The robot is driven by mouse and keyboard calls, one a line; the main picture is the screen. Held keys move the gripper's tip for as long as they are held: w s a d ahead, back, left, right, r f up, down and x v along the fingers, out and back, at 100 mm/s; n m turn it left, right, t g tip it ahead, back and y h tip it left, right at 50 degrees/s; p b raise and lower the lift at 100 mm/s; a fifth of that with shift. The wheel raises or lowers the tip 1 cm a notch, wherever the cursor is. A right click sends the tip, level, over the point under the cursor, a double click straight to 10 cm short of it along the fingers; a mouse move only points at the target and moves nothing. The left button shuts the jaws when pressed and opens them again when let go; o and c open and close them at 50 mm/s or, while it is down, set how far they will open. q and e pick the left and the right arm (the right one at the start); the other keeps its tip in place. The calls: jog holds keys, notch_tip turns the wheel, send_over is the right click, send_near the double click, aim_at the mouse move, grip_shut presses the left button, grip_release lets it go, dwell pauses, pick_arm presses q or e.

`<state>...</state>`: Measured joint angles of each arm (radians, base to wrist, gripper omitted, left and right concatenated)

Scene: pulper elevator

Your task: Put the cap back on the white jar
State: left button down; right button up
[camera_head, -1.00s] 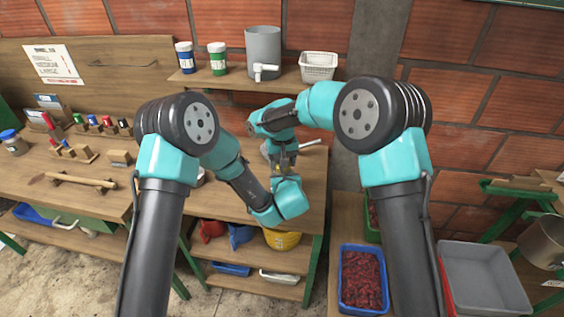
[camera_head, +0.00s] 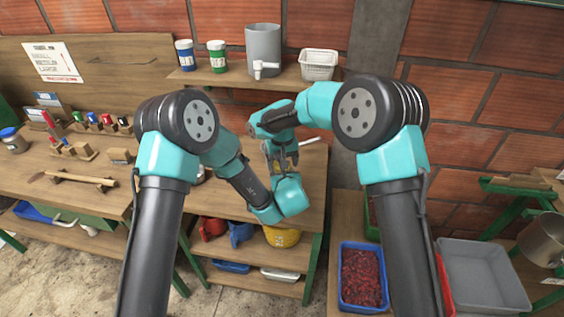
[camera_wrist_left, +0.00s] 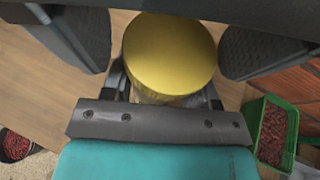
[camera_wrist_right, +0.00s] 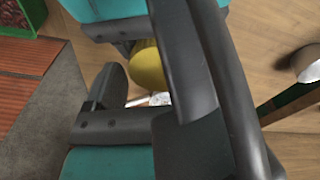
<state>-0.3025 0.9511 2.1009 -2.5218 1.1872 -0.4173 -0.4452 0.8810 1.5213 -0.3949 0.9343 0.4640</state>
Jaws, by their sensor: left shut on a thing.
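A round gold cap (camera_wrist_left: 170,55) fills the middle of the left wrist view. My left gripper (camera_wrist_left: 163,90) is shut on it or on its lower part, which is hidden. The cap also shows, partly covered, in the right wrist view (camera_wrist_right: 148,66). A small white patch (camera_wrist_right: 156,99) lies just below it there; I cannot tell whether this is the white jar. My right gripper has one finger (camera_wrist_right: 110,85) in sight left of the cap. Its fingers look spread on both sides of the cap in the left wrist view. In the head view, both grippers meet over the bench, mostly hidden.
A grey bucket with a tap (camera_head: 263,50), a white basket (camera_head: 318,64) and two labelled jars stand on the shelf behind. A white cylinder (camera_wrist_right: 306,64) shows in the right wrist view. A blue crate of red berries (camera_head: 362,277) stands lower right. Tools and blocks occupy the bench's left.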

jog(key=shift+o, duration=0.5)
jog(key=shift+r, duration=0.1)
jog(key=shift+r, duration=2.15)
jog(key=shift+o, duration=0.4)
jog(key=shift+o, duration=0.8)
notch_tip(320, 180, up, 12)
